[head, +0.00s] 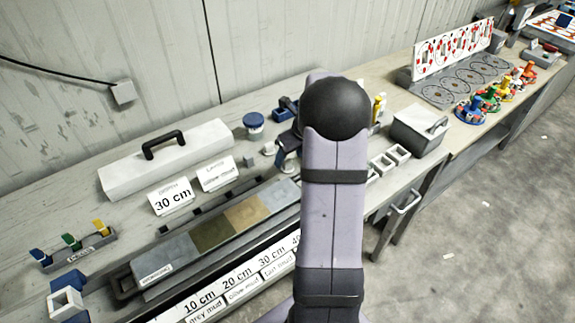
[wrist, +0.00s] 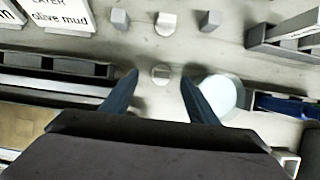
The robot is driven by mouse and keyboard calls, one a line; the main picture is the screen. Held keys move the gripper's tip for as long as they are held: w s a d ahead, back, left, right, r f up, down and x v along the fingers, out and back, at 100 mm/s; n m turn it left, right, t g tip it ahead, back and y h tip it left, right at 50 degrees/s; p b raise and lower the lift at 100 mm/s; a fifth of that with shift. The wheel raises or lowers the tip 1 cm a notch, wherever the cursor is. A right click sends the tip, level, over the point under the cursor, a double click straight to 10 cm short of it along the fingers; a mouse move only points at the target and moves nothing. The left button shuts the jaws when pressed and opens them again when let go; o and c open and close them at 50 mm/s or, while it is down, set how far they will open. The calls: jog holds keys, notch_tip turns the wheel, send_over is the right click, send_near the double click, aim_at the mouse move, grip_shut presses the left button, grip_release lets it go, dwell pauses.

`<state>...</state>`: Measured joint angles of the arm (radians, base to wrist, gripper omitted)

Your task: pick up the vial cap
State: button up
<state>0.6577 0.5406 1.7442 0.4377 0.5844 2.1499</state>
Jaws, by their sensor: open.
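A small pale round piece (wrist: 161,74), which looks like the vial cap, lies on the bench top in the wrist view. It sits between and slightly beyond the fingertips of my gripper (wrist: 160,80). My gripper is open with nothing between its fingers, and its dark blue fingers point at the bench with one on each side of the cap. In the head view, my gripper (head: 284,158) is low over the bench, partly hidden by my arm. I cannot make out the cap clearly there.
A white disc-like item (wrist: 220,95) lies close by my right finger. Beyond the cap stand a white piece (wrist: 165,23) and grey blocks (wrist: 119,19). A core tray (head: 225,228), a lidded white box (head: 165,158) and a blue-lidded jar (head: 254,124) are nearby.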

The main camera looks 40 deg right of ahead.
aim_at(288, 161)
jog(key=shift+d+p+x, duration=0.2)
jog(key=shift+p+x, duration=0.4)
jog(key=shift+x, duration=1.9)
jog(key=c, duration=1.1)
jog(key=shift+c, duration=0.2)
